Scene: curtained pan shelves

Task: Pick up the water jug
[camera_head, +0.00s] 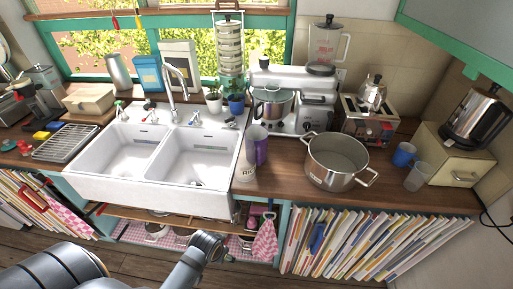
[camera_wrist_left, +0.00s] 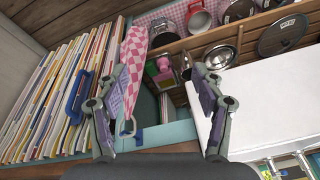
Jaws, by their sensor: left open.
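I cannot tell for sure which vessel is the water jug. A tall purple vessel (camera_head: 257,146) stands on the counter by the sink's right end. A steel kettle-like jug (camera_head: 478,116) with a black handle stands on a cream box at the far right. My left gripper (camera_wrist_left: 153,80) is open and empty in the left wrist view. Between and beyond its fingers are a pink checked cloth (camera_wrist_left: 133,60) and the open shelf under the counter. In the head view my left arm reaches in front of the sink's lower edge. My right gripper is not in view.
The white double sink (camera_head: 150,188) fills the counter's left part. A large steel pot (camera_head: 336,162), a blue cup (camera_head: 404,154) and a clear cup (camera_head: 418,177) stand at right. Upright thin books or boards (camera_head: 370,243) fill the right lower shelf. Pans (camera_wrist_left: 220,57) sit under the counter.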

